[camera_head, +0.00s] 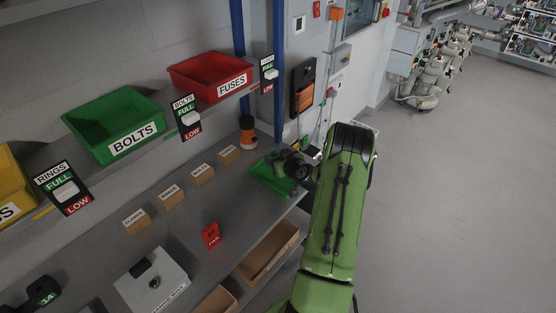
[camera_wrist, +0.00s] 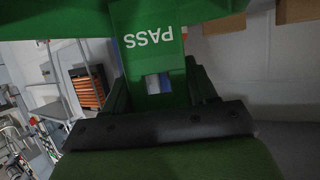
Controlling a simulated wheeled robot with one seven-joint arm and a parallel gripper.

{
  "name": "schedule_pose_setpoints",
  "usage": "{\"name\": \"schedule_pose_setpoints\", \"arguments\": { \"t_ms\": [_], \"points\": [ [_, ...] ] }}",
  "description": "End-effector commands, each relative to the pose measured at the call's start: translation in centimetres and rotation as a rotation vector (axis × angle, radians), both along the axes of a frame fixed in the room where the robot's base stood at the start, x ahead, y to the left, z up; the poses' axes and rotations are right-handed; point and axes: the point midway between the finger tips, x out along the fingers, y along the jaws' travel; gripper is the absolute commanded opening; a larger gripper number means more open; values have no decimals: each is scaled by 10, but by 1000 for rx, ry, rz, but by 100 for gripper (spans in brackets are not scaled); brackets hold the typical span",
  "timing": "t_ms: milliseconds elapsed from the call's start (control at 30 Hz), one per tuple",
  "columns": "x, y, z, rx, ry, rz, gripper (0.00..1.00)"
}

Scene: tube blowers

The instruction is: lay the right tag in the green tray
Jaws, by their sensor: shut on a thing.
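A green tag (camera_wrist: 150,30) marked PASS stands between the fingers of my gripper (camera_wrist: 158,85), which is shut on it. The lettering appears upside down in the wrist view. The green tray (camera_head: 268,182) lies at the far right end of the grey bench in the head view. My gripper (camera_head: 297,168) is at the tray's right side, over or close to it; the arm hides part of the tray. A wide green surface (camera_wrist: 60,20), probably the tray, runs behind the tag in the wrist view. A red tag (camera_head: 211,235) stands on the bench.
Several labelled cardboard blocks (camera_head: 202,175) stand in a row on the bench. A grey box (camera_head: 152,282) is at the front left. Green (camera_head: 115,125) and red (camera_head: 210,78) bins sit on the shelf above.

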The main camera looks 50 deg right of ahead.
Motion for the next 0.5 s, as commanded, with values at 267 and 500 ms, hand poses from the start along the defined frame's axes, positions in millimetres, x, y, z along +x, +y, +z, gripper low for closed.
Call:
{"name": "schedule_pose_setpoints", "arguments": {
  "t_ms": [267,500],
  "points": [
    [0,0,-7,-1,-2,0,28],
    [0,0,-9,0,-1,0,72]
  ]
}}
